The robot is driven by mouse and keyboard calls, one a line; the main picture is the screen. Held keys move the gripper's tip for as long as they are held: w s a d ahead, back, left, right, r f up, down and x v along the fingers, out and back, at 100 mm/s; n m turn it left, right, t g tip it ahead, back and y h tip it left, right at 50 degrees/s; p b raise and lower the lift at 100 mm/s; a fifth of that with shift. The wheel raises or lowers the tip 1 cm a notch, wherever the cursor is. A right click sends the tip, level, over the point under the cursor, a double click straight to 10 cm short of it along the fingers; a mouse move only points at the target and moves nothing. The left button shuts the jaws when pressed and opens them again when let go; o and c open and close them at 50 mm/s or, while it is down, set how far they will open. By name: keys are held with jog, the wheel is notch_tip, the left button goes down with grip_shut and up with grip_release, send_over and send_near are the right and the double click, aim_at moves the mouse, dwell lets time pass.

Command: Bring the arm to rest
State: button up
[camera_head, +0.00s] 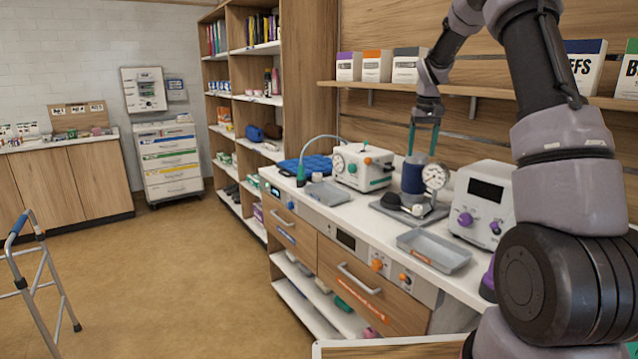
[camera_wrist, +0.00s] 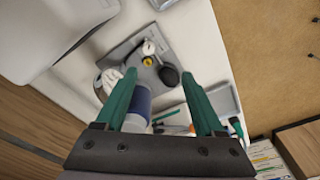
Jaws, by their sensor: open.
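My gripper (camera_head: 423,138) is above the counter at the right in the head view, pointing down with its two green fingers apart. In the wrist view my gripper (camera_wrist: 160,105) is open, and nothing is clearly held between the fingers. A dark blue cylinder (camera_head: 414,180) stands on a grey plate just below the fingertips. In the wrist view this blue cylinder (camera_wrist: 139,103) shows partly behind the left finger, so I cannot tell the exact gap. My arm reaches up from the lower right and bends over the counter.
The white counter (camera_head: 455,287) carries a gauge (camera_head: 436,177), a grey tray (camera_head: 434,250), a white monitor (camera_head: 484,204) and a pump device (camera_head: 362,166). A shelf with boxes (camera_head: 376,66) runs close behind my arm. A walker (camera_head: 38,270) stands left; the floor between is clear.

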jog(key=s+a+r+m+t+y, duration=0.1)
jog(key=s+a+r+t, duration=0.15)
jog(key=s+r, duration=0.65)
jog(key=s+a+r+m+t, duration=0.1)
jog(key=s+a+r, duration=0.4)
jog(key=s, duration=0.6)
jog(key=s+a+m+t+y, duration=0.1)
jog(key=s+t, duration=0.1)
jog(key=s, duration=1.6)
jog(key=shift+s+a+r+m, duration=0.15)
jog(key=shift+a+m, duration=0.15)
jog(key=shift+a, duration=0.1)
jog(key=shift+t, duration=0.25)
